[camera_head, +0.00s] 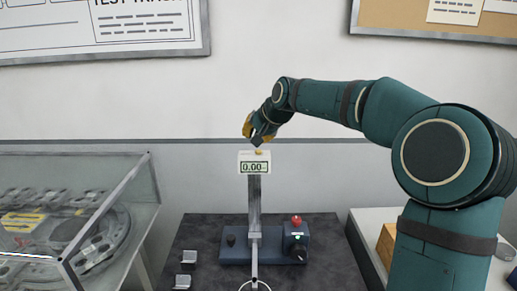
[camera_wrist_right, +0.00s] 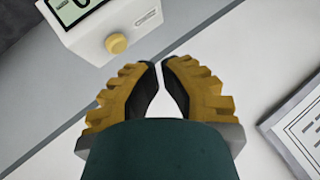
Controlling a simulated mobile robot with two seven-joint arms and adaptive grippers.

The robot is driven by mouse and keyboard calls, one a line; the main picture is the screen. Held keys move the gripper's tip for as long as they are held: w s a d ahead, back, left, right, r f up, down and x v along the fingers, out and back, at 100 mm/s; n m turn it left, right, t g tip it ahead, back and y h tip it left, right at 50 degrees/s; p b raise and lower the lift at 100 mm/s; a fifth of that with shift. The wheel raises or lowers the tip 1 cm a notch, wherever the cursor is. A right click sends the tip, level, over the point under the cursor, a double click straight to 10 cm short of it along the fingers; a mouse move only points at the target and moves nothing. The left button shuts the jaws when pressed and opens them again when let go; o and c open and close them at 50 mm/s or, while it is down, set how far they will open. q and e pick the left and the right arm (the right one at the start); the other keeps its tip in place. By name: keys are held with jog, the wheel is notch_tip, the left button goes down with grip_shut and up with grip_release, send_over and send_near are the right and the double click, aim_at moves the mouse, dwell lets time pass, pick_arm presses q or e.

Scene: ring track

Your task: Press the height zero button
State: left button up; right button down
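The height gauge's white display box (camera_head: 254,162) sits on top of an upright metal column in the head view and reads 0.00. A small yellow button (camera_head: 259,152) is on its top; it also shows in the right wrist view as a round yellow knob (camera_wrist_right: 117,43) on the white box (camera_wrist_right: 98,28). My right gripper (camera_head: 256,142) is just above the box, close to the button. My left gripper is not in view.
The gauge's blue base (camera_head: 235,252) stands on a dark table (camera_head: 205,232) with a red-topped control box (camera_head: 296,240). Two small metal blocks are at the table's left. A glass-sided case (camera_head: 110,190) stands left. A white surface with a tan box (camera_head: 386,245) is right.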

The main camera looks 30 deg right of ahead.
aim_at(254, 153)
notch_tip(254, 153, up, 4)
jog(key=p, duration=0.3)
jog(key=shift+r, duration=0.15)
dwell(0.6)
